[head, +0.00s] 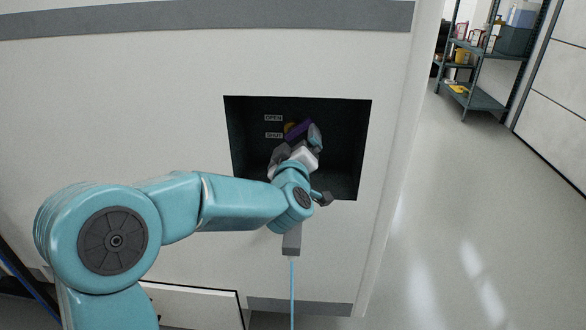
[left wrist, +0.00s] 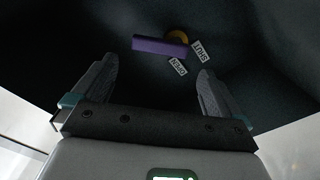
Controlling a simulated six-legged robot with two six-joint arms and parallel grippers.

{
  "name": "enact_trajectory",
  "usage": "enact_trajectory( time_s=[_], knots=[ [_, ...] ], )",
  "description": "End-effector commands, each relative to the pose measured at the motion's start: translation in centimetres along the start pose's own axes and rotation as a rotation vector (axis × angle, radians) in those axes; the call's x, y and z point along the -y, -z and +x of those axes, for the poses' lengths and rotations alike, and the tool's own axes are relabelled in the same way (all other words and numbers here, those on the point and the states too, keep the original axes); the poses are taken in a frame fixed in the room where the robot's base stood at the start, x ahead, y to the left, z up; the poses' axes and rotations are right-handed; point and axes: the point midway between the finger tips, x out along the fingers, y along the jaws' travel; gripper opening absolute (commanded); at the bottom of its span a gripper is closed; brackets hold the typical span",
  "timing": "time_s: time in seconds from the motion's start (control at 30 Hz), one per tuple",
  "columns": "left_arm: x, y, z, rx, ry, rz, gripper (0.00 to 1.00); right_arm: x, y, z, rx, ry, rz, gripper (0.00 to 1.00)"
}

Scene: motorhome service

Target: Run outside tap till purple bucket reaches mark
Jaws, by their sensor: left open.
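The purple tap lever (head: 299,130) with its yellow hub (head: 289,127) sits in a dark recess in the white motorhome wall. The OPEN label (head: 273,118) is above the SHUT label (head: 273,135), left of the hub. My left gripper (head: 297,144) reaches into the recess. In the left wrist view my open fingers (left wrist: 156,65) stand apart, with the purple lever (left wrist: 158,47) beyond their tips and nothing between them. Below the recess a grey spout (head: 291,244) lets down a thin light-blue stream (head: 292,290). The purple bucket and its mark are not in view.
The recess walls (head: 345,150) surround my gripper closely. A white panel (head: 195,306) with a dark edge is low on the left. Clear grey floor (head: 455,220) lies to the right, with a loaded shelf rack (head: 487,102) at the back.

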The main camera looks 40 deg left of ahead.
Motion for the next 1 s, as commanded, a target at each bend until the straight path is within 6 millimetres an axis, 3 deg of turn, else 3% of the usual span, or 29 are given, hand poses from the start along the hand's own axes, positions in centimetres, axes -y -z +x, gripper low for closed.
enact_trajectory(
  time_s=[0.2, 0.4, 0.6, 1.0],
  knots=[
    [-0.1, -0.1, -5.8, 0.001, -0.004, -0.001, 1.0, -0.3, 0.0, 0.9, 0.0, 0.0, 0.0, 0.0],
    [-0.1, 0.0, -9.0, 0.0, -0.002, -0.002, 1.0, -0.4, 0.0, 1.1, 0.0, 0.0, 0.0, 0.0],
    [0.0, 0.0, -10.0, -0.001, 0.0, 0.0, 1.0, -0.4, 0.0, 1.1, 0.0, 0.0, 0.0, 0.0],
    [0.0, 0.0, -10.0, -0.001, 0.0, 0.0, 1.0, -0.4, 0.0, 1.1, 0.0, 0.0, 0.0, 0.0]
  ],
)
